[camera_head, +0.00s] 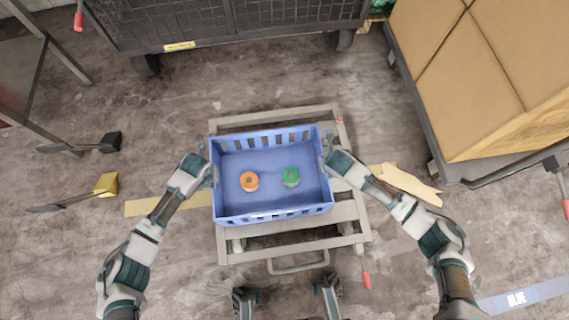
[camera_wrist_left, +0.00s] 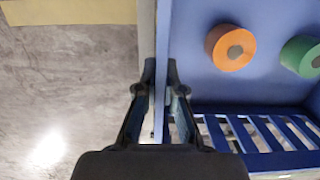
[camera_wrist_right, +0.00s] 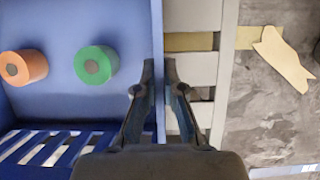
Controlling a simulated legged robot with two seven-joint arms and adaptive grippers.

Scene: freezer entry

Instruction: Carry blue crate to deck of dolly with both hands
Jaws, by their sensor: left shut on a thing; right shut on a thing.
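The blue crate (camera_head: 272,217) is over the grey slatted dolly (camera_head: 285,243), set toward the dolly's left side in the head view. I cannot tell whether it rests on the deck or hangs just above it. An orange roll (camera_head: 249,181) and a green roll (camera_head: 291,177) are inside it. My left gripper (camera_head: 209,168) is shut on the crate's left wall, with its fingers on both sides of it in the left wrist view (camera_wrist_left: 160,78). My right gripper (camera_head: 328,158) is shut on the right wall, also seen in the right wrist view (camera_wrist_right: 158,78).
A dark mesh cart (camera_head: 225,25) stands at the back. A cart with cardboard boxes (camera_head: 480,70) stands at the right. A torn cardboard piece (camera_head: 405,184) lies right of the dolly. Yellow (camera_head: 107,185) and black (camera_head: 110,142) tools lie on the left floor.

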